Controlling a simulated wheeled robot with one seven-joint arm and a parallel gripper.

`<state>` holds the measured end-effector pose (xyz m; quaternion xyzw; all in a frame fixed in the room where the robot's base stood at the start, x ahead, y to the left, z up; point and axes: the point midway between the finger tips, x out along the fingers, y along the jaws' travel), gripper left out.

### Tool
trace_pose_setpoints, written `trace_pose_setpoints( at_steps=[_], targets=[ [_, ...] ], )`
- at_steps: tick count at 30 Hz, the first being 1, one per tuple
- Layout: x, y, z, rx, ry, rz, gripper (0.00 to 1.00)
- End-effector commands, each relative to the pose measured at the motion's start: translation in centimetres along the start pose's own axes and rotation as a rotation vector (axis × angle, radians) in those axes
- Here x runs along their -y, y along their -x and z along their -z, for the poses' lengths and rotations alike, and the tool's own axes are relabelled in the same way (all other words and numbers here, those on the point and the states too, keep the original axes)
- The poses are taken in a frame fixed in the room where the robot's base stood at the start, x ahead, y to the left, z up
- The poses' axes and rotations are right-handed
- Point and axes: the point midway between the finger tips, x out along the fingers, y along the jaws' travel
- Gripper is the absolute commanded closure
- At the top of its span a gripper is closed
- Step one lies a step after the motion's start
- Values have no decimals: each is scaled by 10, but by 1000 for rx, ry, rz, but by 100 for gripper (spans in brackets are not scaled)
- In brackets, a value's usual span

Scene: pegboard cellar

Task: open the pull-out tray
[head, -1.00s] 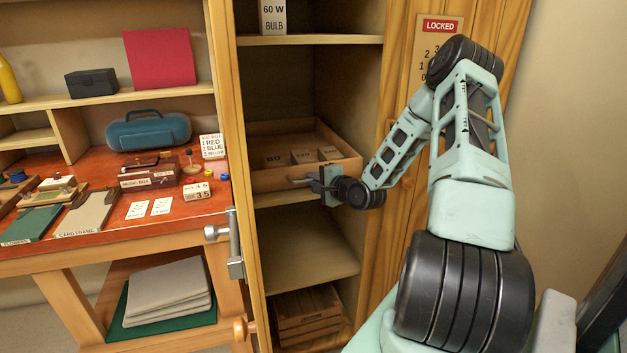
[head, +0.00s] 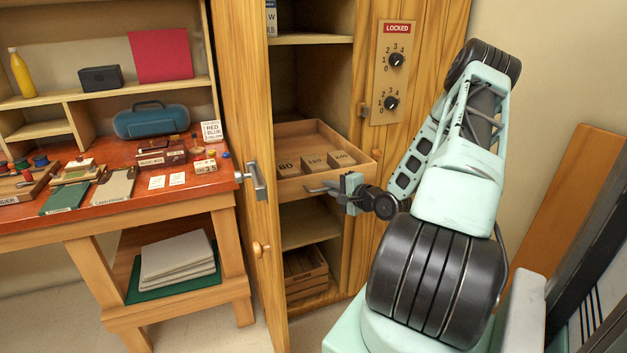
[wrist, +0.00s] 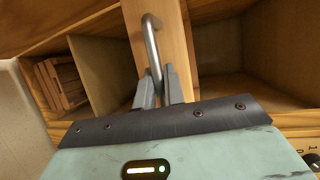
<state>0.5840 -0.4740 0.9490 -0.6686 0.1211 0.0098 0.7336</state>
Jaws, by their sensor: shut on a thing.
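The pull-out tray (head: 290,188) is a wooden drawer in the open cabinet. It sticks out past the shelf front, and blocks marked 80, 120 and 240 show inside it. Its metal bar handle (head: 318,190) is on the front; the handle also shows in the wrist view (wrist: 151,40). My gripper (head: 338,188) is at the tray's front, its fingers shut around the handle. In the wrist view the two fingers (wrist: 160,88) close on one end of the bar.
The open cabinet door (head: 262,240) with a metal lever (head: 257,180) stands left of the tray. A panel marked LOCKED with two dials (head: 394,75) is on the right. A workbench (head: 120,220) stands at left. A wooden crate (head: 305,272) sits below.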

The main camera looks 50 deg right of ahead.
Motion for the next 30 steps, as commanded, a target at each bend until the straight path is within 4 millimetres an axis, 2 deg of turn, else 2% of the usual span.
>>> trace_pose_setpoints(
  at_steps=[1,6,12,27,28,30],
  targets=[
    [-1,11,-1,-3,-4,-4,100],
    [-7,36,-8,0,-3,-3,100],
    [-12,52,-14,0,-2,-2,100],
    [-13,57,-16,0,1,-2,100],
    [-13,57,-16,0,1,-2,84],
    [-13,57,-16,0,1,-2,68]
  ],
)
